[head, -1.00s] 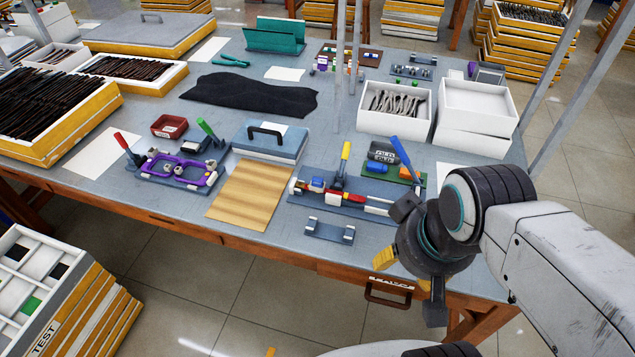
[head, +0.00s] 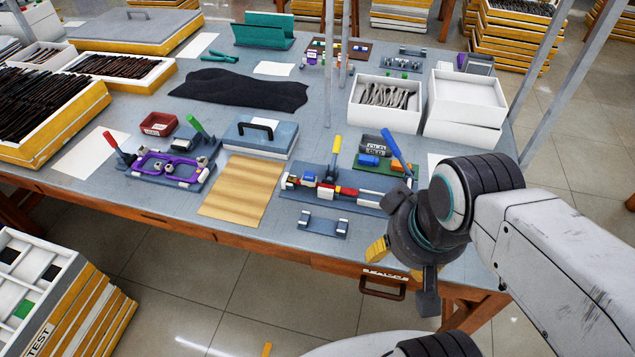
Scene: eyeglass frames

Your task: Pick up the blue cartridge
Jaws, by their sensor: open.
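A small blue block (head: 369,161), which looks like the blue cartridge, lies on a green board at the right of the table, beside a dark tray. Another small blue piece (head: 309,177) sits at the left end of the grey clamp fixture (head: 300,193). I cannot tell for certain which one is the cartridge. My gripper (head: 408,250) is open at the table's front right edge, nearer to me than both blue pieces and apart from them. Nothing shows between its fingers, though its inner side is partly hidden.
The fixture has an upright yellow handle (head: 335,155). A small grey stand (head: 322,224) lies near the front edge. White boxes (head: 466,98) stand behind, and grey posts (head: 565,80) rise at the right.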

